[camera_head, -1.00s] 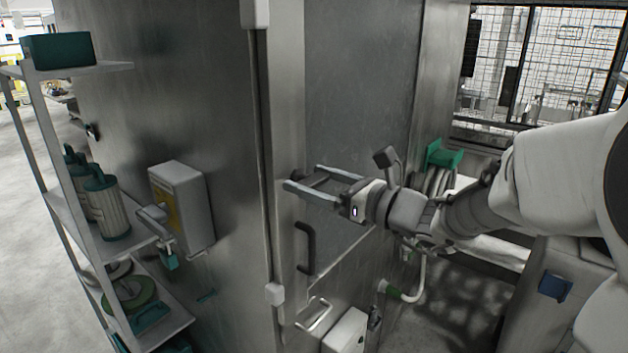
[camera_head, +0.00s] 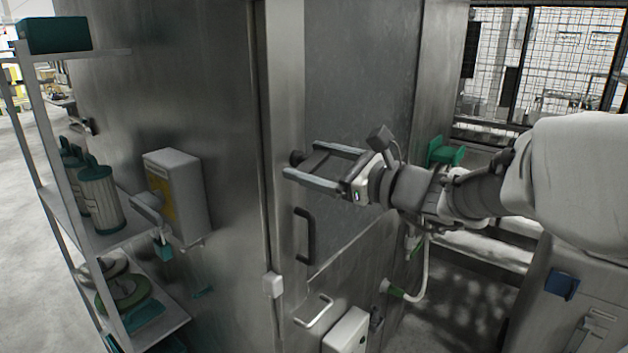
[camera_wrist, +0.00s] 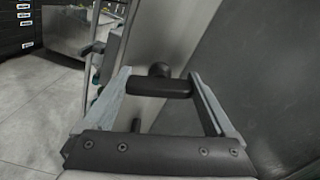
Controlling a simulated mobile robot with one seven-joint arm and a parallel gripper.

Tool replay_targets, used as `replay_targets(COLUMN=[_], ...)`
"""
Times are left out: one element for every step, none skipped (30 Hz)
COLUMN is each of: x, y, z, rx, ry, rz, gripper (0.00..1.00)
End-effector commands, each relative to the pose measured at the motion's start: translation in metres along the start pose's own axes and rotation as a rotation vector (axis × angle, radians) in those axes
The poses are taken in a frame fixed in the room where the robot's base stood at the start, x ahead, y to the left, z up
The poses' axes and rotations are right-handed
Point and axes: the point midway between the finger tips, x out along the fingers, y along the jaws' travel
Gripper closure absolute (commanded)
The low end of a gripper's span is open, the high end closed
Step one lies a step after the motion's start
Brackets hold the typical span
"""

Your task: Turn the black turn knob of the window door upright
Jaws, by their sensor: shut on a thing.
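The black turn knob (camera_wrist: 160,88) shows in the wrist view as a dark bar lying across the picture, with a round dark end (camera_wrist: 158,69) behind it. My gripper (camera_wrist: 159,74) has one grey finger at each end of the bar, shut on the knob. In the head view, my gripper (camera_head: 302,160) reaches from the right to the window door (camera_head: 350,90). A dark bit of the knob (camera_head: 296,158) shows beside the fingertips; the fingers hide most of the rest.
A black bar handle (camera_head: 304,236) is on the door below my gripper, with a light metal handle (camera_head: 314,312) lower down. A grey box (camera_head: 178,198) sticks out on the left wall. A shelf rack (camera_head: 60,150) stands at far left.

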Motion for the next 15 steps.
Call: replay_targets(x=[0.0004, 0.0003, 0.0002, 0.0003, 0.0003, 0.0002, 0.0002, 0.0002, 0.0002, 0.0002, 0.0002, 0.0002, 0.0002, 0.0001, 0.0001], y=[0.0034, 0.0034, 0.0033, 0.0036, 0.0038, 0.0039, 0.004, 0.004, 0.0041, 0.0041, 0.0041, 0.0045, 0.0045, 0.0046, 0.0046], z=[-0.0074, -0.0073, -0.0074, -0.0077, -0.0075, -0.0074, -0.0075, -0.0075, -0.0081, -0.008, -0.0078, -0.008, -0.0076, -0.0079, -0.0079], rx=[-0.049, -0.079, -0.117, -0.144, -0.174, -0.212, -0.24, -0.269, -0.306, -0.335, -0.364, -0.402, -0.431, -0.458, -0.497], ry=[-0.003, -0.003, -0.003, -0.003, -0.003, -0.004, -0.004, -0.004, -0.002, -0.003, -0.003, -0.003, -0.003, -0.003, -0.003], rz=[0.0, 0.0, -0.001, 0.0, 0.0, 0.0, 0.0, -0.001, 0.0, -0.001, -0.001, 0.0, -0.001, -0.001, -0.001], gripper=[0.66, 0.66, 0.66, 0.66, 0.66, 0.66, 0.66, 0.66, 0.66, 0.66, 0.66, 0.66, 0.66, 0.66, 0.66])
